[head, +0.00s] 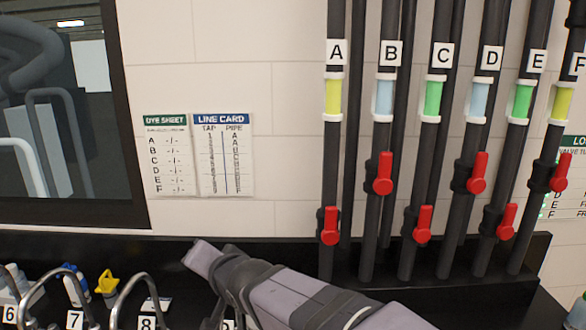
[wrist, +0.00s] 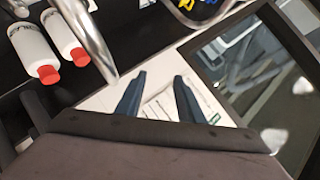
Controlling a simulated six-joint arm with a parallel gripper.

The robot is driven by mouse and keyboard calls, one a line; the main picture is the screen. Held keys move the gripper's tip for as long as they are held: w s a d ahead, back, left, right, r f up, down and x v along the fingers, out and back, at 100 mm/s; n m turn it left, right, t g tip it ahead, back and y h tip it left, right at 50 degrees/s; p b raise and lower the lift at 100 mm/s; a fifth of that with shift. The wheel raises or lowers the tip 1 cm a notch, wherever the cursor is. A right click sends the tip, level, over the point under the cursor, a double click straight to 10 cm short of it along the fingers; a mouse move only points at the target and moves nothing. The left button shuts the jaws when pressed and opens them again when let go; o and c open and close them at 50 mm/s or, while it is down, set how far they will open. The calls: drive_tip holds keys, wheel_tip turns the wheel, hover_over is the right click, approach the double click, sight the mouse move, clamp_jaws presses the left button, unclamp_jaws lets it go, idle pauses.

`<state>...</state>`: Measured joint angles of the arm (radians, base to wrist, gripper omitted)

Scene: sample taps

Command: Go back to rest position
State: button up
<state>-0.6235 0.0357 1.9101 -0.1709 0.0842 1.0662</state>
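My gripper (wrist: 159,76) shows in the wrist view with its two dark blue fingers apart and nothing between them. Part of the white wall and a printed sheet (wrist: 160,105) show beyond the fingers. In the head view my grey arm reaches in from the bottom, in front of the dark counter, below the wall sheets and left of the pipes. The fingers cannot be made out there.
Pipes labelled A to F stand at the right with coloured sight sections and red valve handles (head: 331,226). The dye sheet (head: 168,160) and line card (head: 224,155) hang on the wall. Curved metal taps (head: 130,290) stand at lower left. White red-capped bottles (wrist: 72,40) show in the wrist view.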

drive_tip(key=w+d+t, duration=0.1)
drive_tip(key=w+d, duration=0.2)
drive_tip(key=s+d+f+m+g+h+p, duration=0.1)
drive_tip(key=d+f+g+h, duration=0.15)
drive_tip(key=d+f, duration=0.45)
drive_tip(key=s+d+f+g+h+p, duration=0.1)
drive_tip(key=s+d+f+g+h, duration=0.15)
drive_tip(key=d+f, duration=0.4)
drive_tip(key=s+d+f+n+g, duration=0.1)
drive_tip(key=s+d+f, duration=0.3)
drive_tip(key=s, duration=0.4)
drive_tip(key=s+d+f+n+g+h+b, duration=0.1)
drive_tip(key=s+d+f+g, duration=0.2)
drive_tip(key=s+d, duration=0.4)
drive_tip(key=s+d+f+n+g+h, duration=0.1)
drive_tip(key=s+d+f+n+g, duration=0.1)
drive_tip(key=s+d+f, duration=0.3)
drive_tip(key=s, duration=0.3)
drive_tip(key=shift+s+d+f+b, duration=0.15)
drive_tip(key=shift+s+f+b, duration=0.1)
drive_tip(key=shift+s+b, duration=0.05)
